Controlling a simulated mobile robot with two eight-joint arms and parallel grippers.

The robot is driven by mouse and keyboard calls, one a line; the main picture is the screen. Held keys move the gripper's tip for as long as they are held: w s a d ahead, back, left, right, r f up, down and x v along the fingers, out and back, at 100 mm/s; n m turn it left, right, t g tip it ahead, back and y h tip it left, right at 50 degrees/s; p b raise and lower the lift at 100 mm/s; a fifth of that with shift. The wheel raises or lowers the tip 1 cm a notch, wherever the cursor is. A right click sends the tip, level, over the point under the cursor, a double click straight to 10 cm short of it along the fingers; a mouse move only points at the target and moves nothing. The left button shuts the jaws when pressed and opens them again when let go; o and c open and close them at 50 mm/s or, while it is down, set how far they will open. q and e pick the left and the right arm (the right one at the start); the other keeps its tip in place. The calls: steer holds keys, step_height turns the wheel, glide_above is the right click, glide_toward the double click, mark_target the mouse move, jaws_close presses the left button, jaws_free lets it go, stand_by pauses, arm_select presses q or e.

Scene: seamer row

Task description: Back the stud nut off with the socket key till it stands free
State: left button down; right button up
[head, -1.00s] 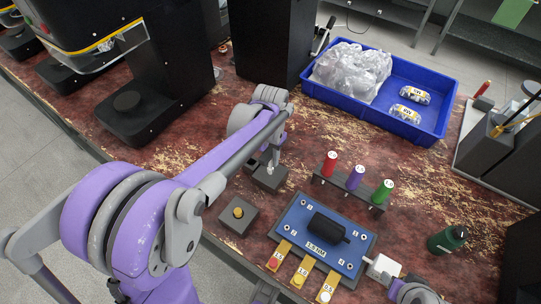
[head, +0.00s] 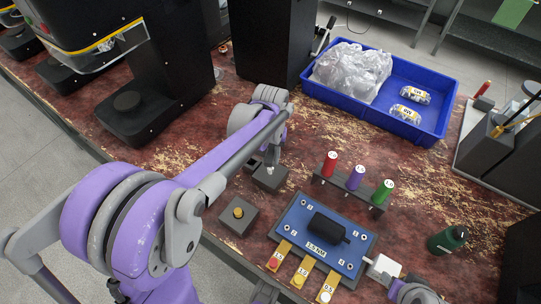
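My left gripper (head: 269,166) points down at a dark block (head: 270,180) in the middle of the bench; its fingers are too small and partly hidden to tell if they are open or shut. A second dark block (head: 238,217) with a yellow round top (head: 238,212) stands nearer the front edge. Three handled tools, red (head: 330,163), purple (head: 355,178) and green (head: 383,191), stand upright in a dark rack. I cannot tell which thing is the socket key or the stud nut. My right gripper (head: 380,266) is at the blue plate's right corner, its fingers unclear.
A blue plate (head: 292,218) with numbered corners carries a black cylinder (head: 326,228). A blue crate (head: 440,115) holds clear bags and two labelled packs. A green bottle (head: 447,240) stands right. Bare bench lies between rack and crate.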

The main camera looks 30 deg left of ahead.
arm_select(q)
steer(key=shift+n, duration=1.2)
steer(key=shift+r, duration=0.1)
steer(key=shift+r+p, duration=0.3)
steer(key=m, duration=0.7)
steer(key=shift+r, duration=0.15)
steer(key=m, duration=0.4)
steer(key=shift+r+m+p, duration=0.1)
steer(key=shift+m+p, duration=0.2)
steer(key=m, duration=0.3)
